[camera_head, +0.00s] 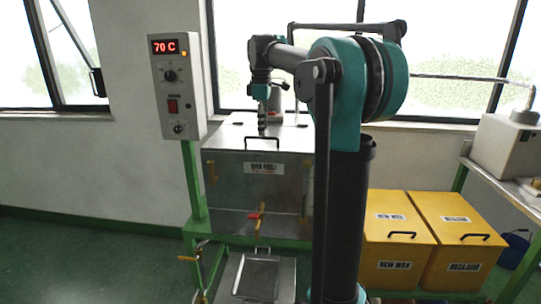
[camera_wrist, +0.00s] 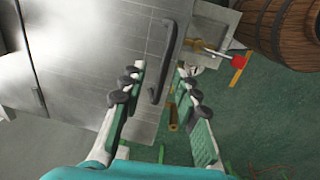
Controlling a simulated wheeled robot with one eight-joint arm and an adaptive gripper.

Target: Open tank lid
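The metal tank (camera_head: 262,183) stands on a green frame, with its flat lid (camera_head: 230,132) down. The lid has a dark bar handle (camera_head: 262,139) near its front edge. My gripper (camera_head: 262,130) hangs pointing down just above this handle in the head view. In the wrist view, my gripper (camera_wrist: 160,70) has its two fingers apart, and the dark handle (camera_wrist: 164,62) appears in the gap between the fingertips. The handle runs roughly along the gap. I cannot tell whether the fingertips are down at its height. The lid surface (camera_wrist: 95,50) is bright with glare.
A control box (camera_head: 178,86) reading 70 C stands left of the tank. A red-handled valve (camera_head: 255,217) sticks out from the tank's front, above a metal tray (camera_head: 237,275). Yellow bins (camera_head: 398,242) stand at right. A wooden barrel (camera_wrist: 283,30) shows in the wrist view.

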